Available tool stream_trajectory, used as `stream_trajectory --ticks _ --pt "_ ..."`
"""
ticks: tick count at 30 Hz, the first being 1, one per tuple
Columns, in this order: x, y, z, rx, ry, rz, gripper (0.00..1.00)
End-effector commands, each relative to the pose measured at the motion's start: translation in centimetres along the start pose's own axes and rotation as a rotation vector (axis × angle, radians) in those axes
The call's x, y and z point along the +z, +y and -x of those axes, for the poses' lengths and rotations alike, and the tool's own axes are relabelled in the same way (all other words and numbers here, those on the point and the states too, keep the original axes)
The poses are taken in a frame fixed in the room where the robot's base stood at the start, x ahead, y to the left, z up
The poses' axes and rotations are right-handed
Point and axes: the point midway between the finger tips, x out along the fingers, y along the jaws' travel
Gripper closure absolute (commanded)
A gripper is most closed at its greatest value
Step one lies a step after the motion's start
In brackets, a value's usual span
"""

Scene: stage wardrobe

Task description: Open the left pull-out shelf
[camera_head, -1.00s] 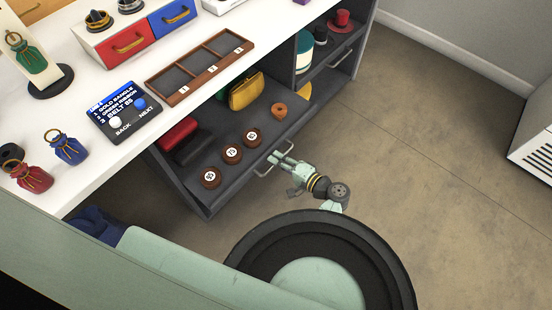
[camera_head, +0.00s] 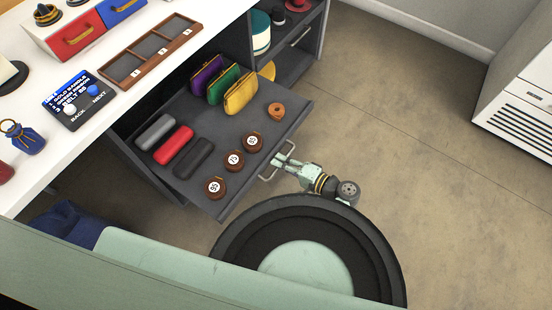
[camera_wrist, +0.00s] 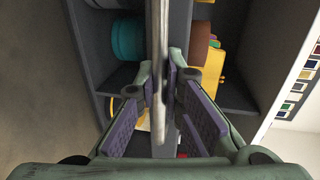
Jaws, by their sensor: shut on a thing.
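The left pull-out shelf (camera_head: 205,112) is a dark grey tray that stands well out from under the white counter in the head view. Its metal bar handle (camera_head: 276,161) is on the front edge. My gripper (camera_head: 284,160) is shut on this handle. In the wrist view the handle (camera_wrist: 160,60) runs as a bar between my gripper's purple-padded fingers (camera_wrist: 162,95). On the shelf lie three cases in grey, red and black, three purses in purple, green and yellow, three brown numbered discs (camera_head: 234,160) and an orange ring (camera_head: 276,112).
The right shelf (camera_head: 295,60), with its own handle, holds a teal-and-white roll and hats and is pushed in. On the counter (camera_head: 165,75) are a display panel (camera_head: 75,100), a sectioned tray (camera_head: 112,78) and drawers. A white vented cabinet (camera_head: 525,100) stands right. Open floor lies between.

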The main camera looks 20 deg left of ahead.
Motion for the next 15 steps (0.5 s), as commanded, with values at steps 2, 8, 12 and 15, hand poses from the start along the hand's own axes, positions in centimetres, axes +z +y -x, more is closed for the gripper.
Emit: stream_trajectory --ticks 2,8,12,15 --pt "0.06 0.11 0.33 0.0 -0.001 -0.001 1.0" --pt "0.04 0.2 0.7 0.0 0.0 -0.001 1.0" --pt "0.04 0.21 0.74 0.0 0.0 -0.001 1.0" --pt "0.04 0.21 0.73 0.0 0.0 -0.001 1.0"
